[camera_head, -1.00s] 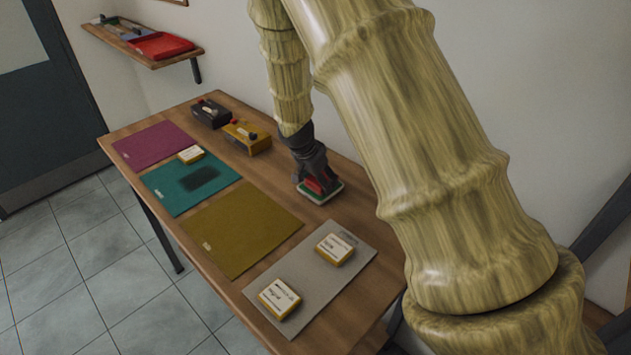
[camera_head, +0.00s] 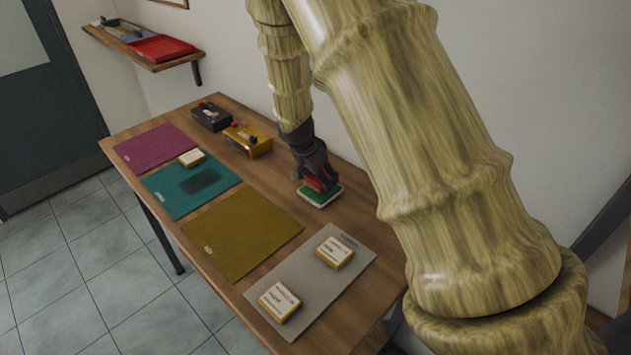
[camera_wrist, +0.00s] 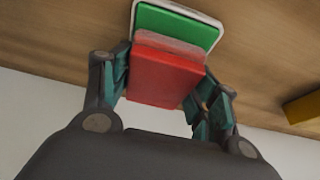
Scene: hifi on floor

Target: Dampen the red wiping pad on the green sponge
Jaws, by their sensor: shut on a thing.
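The green sponge (camera_head: 330,193) lies in a shallow white tray on the wooden table, near the wall side. In the wrist view the green sponge (camera_wrist: 176,25) shows beyond the pad. My gripper (camera_head: 317,179) is at the sponge, shut on the red wiping pad (camera_head: 313,184). In the wrist view my gripper (camera_wrist: 167,90) has a finger on each side of the red pad (camera_wrist: 163,78), and the pad's far edge overlaps the sponge's near part. I cannot tell whether the pad presses on it.
Magenta (camera_head: 155,147), teal (camera_head: 164,195) and olive (camera_head: 241,230) mats lie along the table's front. The teal one has a dark patch. A grey mat (camera_head: 290,285) bears two labelled blocks. Black (camera_head: 212,115) and yellow (camera_head: 248,138) boxes stand at the back left.

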